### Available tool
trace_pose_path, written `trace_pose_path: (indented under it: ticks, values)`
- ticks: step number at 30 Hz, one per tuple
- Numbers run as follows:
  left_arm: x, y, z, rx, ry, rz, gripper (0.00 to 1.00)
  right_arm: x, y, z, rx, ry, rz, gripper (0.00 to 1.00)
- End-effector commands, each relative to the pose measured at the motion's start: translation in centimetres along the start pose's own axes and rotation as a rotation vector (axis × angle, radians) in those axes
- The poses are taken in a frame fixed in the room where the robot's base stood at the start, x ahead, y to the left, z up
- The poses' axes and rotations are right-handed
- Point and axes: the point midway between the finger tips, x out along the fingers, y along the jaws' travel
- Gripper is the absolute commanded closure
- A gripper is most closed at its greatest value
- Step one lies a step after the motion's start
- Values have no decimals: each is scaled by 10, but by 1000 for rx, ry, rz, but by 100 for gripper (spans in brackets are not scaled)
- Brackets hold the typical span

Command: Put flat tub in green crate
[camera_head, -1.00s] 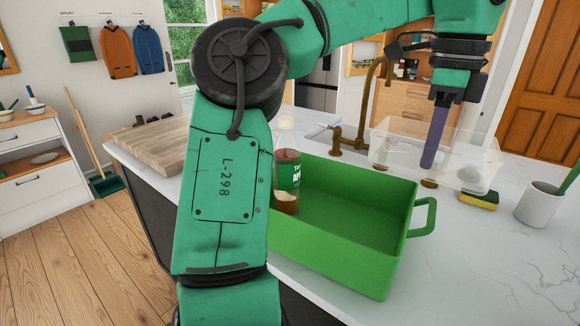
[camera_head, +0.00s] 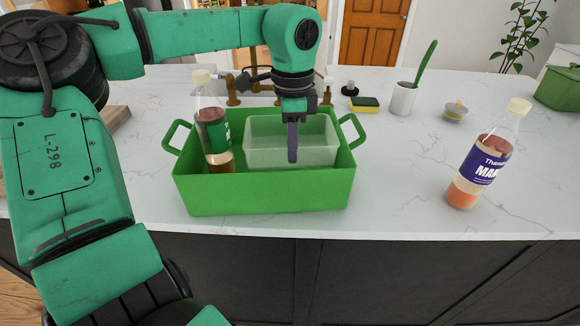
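The flat tub (camera_head: 262,155) is a clear, pale rectangular container. It is inside the walls of the green crate (camera_head: 262,197), right of the bottle in there. The crate's front wall hides whether the tub touches its floor. My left gripper (camera_head: 292,158) points straight down at the tub's near wall, its dark finger seen edge-on. It appears shut on that wall, though the gap between the fingers does not show. My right gripper is not in view.
A bottle with a green label (camera_head: 214,135) stands in the crate's left part. Another bottle with a purple label (camera_head: 487,158) stands on the white counter to the right. A sponge (camera_head: 365,104), cup (camera_head: 403,98) and small jar (camera_head: 455,112) lie behind. Counter between crate and right bottle is clear.

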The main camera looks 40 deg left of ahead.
Motion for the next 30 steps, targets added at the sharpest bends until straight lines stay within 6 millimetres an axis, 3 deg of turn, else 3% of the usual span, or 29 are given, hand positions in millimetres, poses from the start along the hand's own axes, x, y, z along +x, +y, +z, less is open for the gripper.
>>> trace_pose_path:
  ticks: [11, 21, 24, 30]
  values:
    - [57, 0, 0, 0, 0, 1, 100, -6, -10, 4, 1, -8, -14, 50]
    - [63, 0, 0, 0, 1, -2, 100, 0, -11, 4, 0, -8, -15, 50]
    - [61, 0, 0, 0, 1, -1, 67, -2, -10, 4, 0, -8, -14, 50]
    - [61, 0, 0, -1, 1, -1, 67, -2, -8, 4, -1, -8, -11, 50]
